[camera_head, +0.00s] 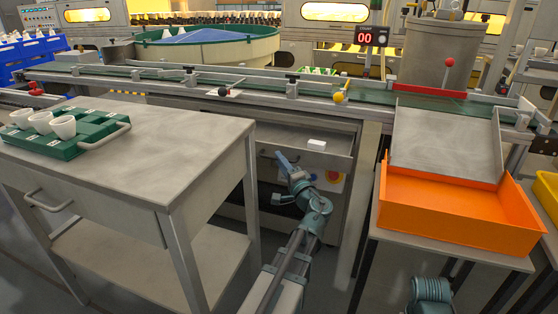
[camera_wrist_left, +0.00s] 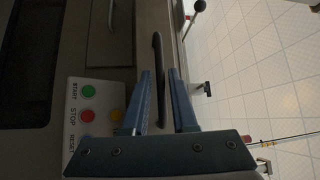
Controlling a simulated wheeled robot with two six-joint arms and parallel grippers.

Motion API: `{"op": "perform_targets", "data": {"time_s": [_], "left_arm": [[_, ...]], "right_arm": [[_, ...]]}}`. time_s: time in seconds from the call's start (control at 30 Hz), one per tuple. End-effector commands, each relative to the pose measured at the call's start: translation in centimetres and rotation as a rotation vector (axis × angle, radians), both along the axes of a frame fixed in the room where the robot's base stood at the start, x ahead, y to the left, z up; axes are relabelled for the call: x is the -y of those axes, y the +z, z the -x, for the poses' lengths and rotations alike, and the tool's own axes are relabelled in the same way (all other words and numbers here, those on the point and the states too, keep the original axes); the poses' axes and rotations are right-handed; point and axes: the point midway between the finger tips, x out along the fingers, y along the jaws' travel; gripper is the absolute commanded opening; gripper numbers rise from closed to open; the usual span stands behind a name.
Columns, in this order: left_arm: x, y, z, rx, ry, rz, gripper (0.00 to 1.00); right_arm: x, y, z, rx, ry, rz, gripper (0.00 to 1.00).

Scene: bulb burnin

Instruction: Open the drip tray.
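A dark bar handle (camera_wrist_left: 158,50) runs upright in the left wrist view, on a grey front panel (camera_wrist_left: 146,20) that I take to be the drip tray's. My left gripper (camera_wrist_left: 161,72) is open, with one blue finger on each side of the bar. I cannot tell whether the fingers touch it. In the head view the left gripper (camera_head: 284,162) is below the grey ledge (camera_head: 290,140) under the conveyor. There the arm and gripper hide the handle. Only part of my right arm shows at the bottom right of the head view; its gripper is out of view.
A button panel (camera_wrist_left: 95,108) with green, red, yellow and blue buttons is close beside the left gripper. A grey table (camera_head: 140,150) with a green cup rack (camera_head: 85,143) stands at left. An orange bin (camera_head: 450,215) stands at right. The conveyor (camera_head: 255,80) runs behind.

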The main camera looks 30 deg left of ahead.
Motion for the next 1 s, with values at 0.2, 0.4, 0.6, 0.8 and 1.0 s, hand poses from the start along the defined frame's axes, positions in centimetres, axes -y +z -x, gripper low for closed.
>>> {"op": "perform_targets", "data": {"time_s": [0.2,0.4,0.6,0.8,1.0], "left_arm": [[4.2,-0.8,2.8,0.0,-0.004,0.001,0.26],[7.6,-1.3,4.7,0.0,-0.004,-0.001,0.26],[9.7,-1.6,5.9,0.001,-0.002,0.0,0.26],[10.4,-1.7,6.3,-0.001,0.0,0.001,0.26],[10.4,-1.7,6.3,0.0,0.0,0.0,0.26]], "right_arm": [[0.0,-0.8,0.0,0.001,0.0,0.0,0.0],[0.0,-1.3,0.0,0.001,0.0,0.0,0.0],[0.0,-1.6,0.0,0.001,0.0,0.0,0.0],[0.0,-1.7,0.0,0.001,0.0,0.0,0.0],[0.0,-1.6,0.0,0.001,0.0,0.0,0.0]]}}
